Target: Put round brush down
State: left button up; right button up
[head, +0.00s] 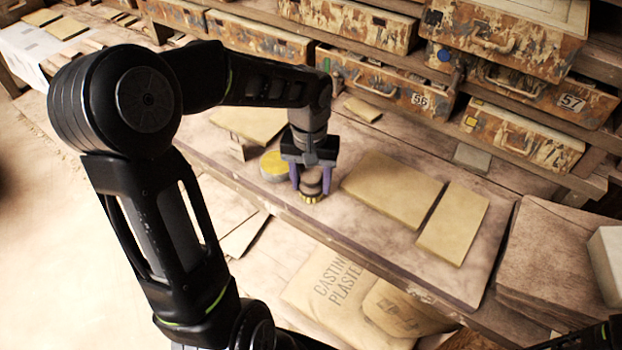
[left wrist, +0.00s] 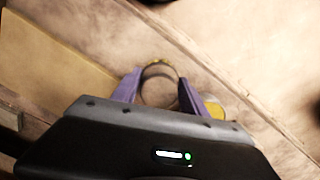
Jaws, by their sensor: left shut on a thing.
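My left gripper (head: 311,178) has its purple fingers shut on the round brush (head: 312,193), a dark squat body with yellowish bristles at its lower end. The brush is upright at the bench top, with its bristles at or very near the surface; I cannot tell whether they touch. In the left wrist view the brush (left wrist: 159,84) shows between the two fingers, and its near part is hidden by the gripper housing. My right gripper is not in view.
A round tin with a yellow top (head: 275,165) stands just left of the brush. Flat tan boards (head: 388,190) lie to the right on the bench (head: 357,246). Drawers (head: 381,88) line the back. A plaster bag (head: 335,293) lies below the front edge.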

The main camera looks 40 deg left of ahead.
aim_at(310, 175)
pick_arm(q)
jog(key=shift+f, duration=0.15)
jog(key=o, duration=1.2)
notch_tip(310, 175, up, 12)
jog(key=shift+a+r+b, duration=0.1)
jog(key=shift+r+b, duration=0.1)
jog(key=shift+b, duration=0.15)
